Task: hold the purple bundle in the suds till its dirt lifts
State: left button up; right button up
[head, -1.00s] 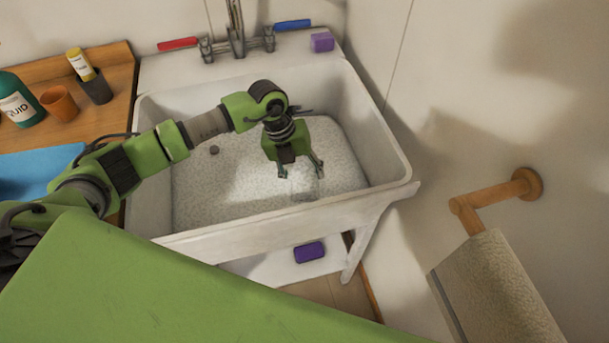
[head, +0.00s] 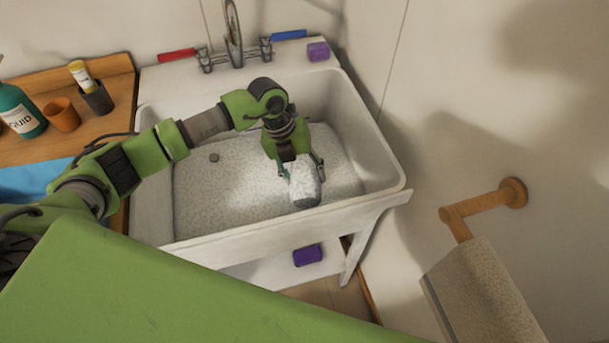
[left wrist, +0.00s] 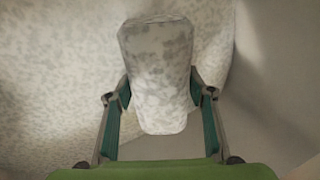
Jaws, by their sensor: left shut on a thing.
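My left gripper (head: 302,170) is shut on a bundle (head: 305,187) over the front right part of the sink. The bundle is coated in whitish, grey-speckled foam, and I see no purple on it. In the left wrist view the coated bundle (left wrist: 158,75) sits between the two fingers, and it looks clear of the suds. The speckled suds (head: 225,200) fill the bottom of the white sink (head: 385,200). My right gripper is not in view.
A purple block (head: 318,51) lies on the sink's back right corner, and another purple item (head: 307,255) is below the sink. A tap (head: 233,35) stands behind. A wooden counter (head: 75,150) with a bottle (head: 20,110) and cups is left. A roll holder (head: 485,205) is right.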

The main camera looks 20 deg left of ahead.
pick_arm(q)
notch_tip(320, 180, up, 20)
jog(key=p, duration=1.3)
jog(key=shift+f+p, duration=0.15)
jog(key=shift+p, duration=0.2)
jog(key=shift+d, duration=0.1)
dwell(1.1)
